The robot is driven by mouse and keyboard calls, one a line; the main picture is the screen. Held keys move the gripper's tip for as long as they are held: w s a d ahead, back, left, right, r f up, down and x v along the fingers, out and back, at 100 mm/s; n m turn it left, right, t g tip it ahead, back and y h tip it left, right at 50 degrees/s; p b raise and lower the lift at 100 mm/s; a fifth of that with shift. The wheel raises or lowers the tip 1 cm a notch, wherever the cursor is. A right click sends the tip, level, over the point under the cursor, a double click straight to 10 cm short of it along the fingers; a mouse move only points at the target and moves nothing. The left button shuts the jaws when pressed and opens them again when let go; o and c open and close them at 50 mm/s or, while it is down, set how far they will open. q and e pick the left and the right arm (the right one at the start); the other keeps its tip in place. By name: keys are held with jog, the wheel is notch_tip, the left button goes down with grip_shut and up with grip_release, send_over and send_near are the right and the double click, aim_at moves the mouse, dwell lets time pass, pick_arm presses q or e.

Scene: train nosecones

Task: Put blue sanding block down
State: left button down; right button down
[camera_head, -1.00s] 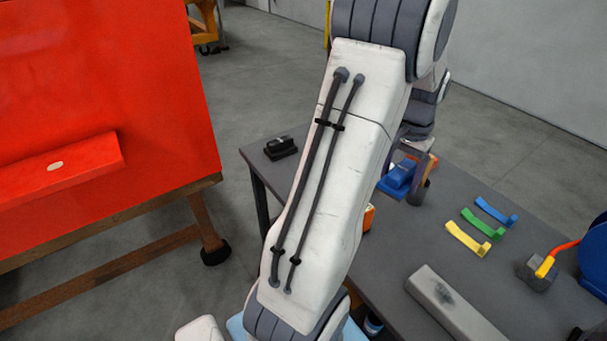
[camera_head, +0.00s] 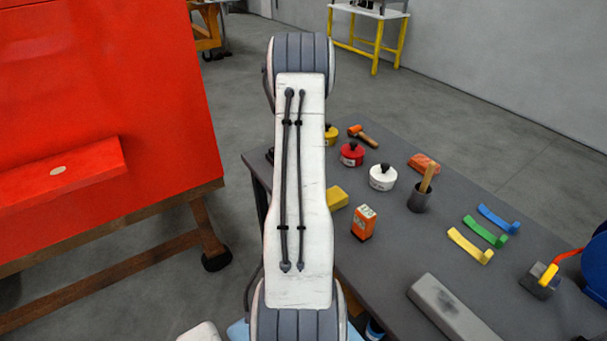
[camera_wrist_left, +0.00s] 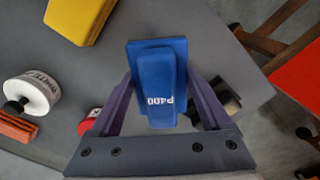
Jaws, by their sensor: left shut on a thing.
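The blue sanding block (camera_wrist_left: 158,66), marked P400, sits between the two purple fingers of my left gripper (camera_wrist_left: 160,84) in the left wrist view. The gripper is shut on it. A grey table (camera_wrist_left: 205,22) lies behind the block, and the block is near a table edge on the right of that view. I cannot tell whether the block touches the table. In the head view, my left arm hides the gripper and the block. The table (camera_head: 385,265) shows there to the right of the arm. My right gripper is not in view.
A yellow block (camera_head: 337,197), an orange box (camera_head: 364,222), red (camera_head: 351,155) and white (camera_head: 383,178) round tins, and a dark cup (camera_head: 419,199) stand on the table. Several coloured hooks (camera_head: 483,231) and a grey bar (camera_head: 450,308) lie further right. A red panel (camera_head: 95,95) stands left.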

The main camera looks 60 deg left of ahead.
pick_arm(q)
jog(key=shift+f, duration=2.65)
jog(key=shift+f, duration=0.25)
